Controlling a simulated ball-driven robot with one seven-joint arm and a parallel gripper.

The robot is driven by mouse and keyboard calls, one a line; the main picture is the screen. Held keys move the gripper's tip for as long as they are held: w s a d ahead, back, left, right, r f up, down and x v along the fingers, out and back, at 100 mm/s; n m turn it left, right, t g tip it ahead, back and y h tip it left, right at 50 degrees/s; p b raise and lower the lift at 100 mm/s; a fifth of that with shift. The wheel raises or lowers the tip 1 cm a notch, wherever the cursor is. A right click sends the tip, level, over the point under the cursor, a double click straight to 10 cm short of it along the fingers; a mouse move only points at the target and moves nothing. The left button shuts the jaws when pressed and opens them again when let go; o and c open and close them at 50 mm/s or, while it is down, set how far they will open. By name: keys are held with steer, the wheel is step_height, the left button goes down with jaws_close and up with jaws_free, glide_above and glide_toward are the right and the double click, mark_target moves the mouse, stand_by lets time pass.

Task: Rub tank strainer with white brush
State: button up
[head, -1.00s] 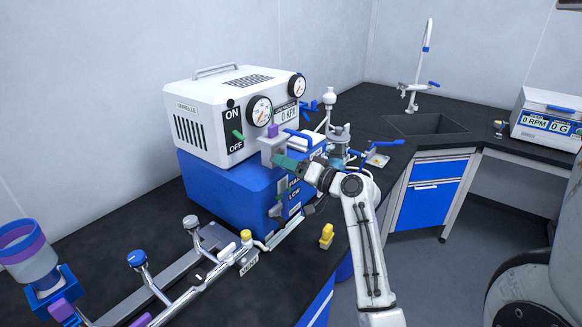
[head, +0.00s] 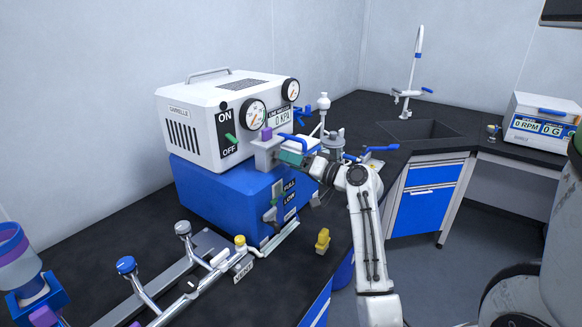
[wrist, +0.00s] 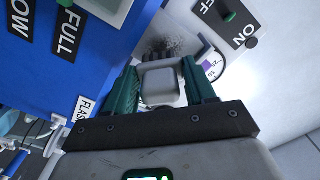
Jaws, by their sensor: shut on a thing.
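My gripper (head: 287,158), with teal fingers, is in front of the blue-and-white machine. In the wrist view my gripper (wrist: 160,82) is shut on a pale rounded block, the white brush (wrist: 160,86). Beyond the block is a dark speckled patch (wrist: 166,47) against a white surface; I cannot tell whether it is bristles or strainer mesh. In the head view a pale grey box (head: 267,152) with a purple piece on top is at the fingertips. I cannot clearly make out the tank strainer or its contact with the brush.
The white pump unit (head: 215,122) with gauges sits on the blue tank (head: 222,198). Its FULL and LOW labels face the bench edge. A yellow piece (head: 323,240) stands near that edge. Pipework with valves (head: 205,262) runs along the front left. A sink (head: 422,130) is behind right.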

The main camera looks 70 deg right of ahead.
steer(key=shift+w+d+b, duration=0.1)
steer(key=shift+d+b, duration=0.35)
steer(key=shift+d, duration=0.5)
steer(key=w+a+p, duration=0.2)
steer(key=a, duration=0.4)
steer(key=shift+a, duration=0.15)
steer(key=v, duration=0.6)
stand_by(0.5)
steer(key=shift+s, duration=0.2)
steer(key=v, duration=0.2)
steer(key=shift+s, duration=0.3)
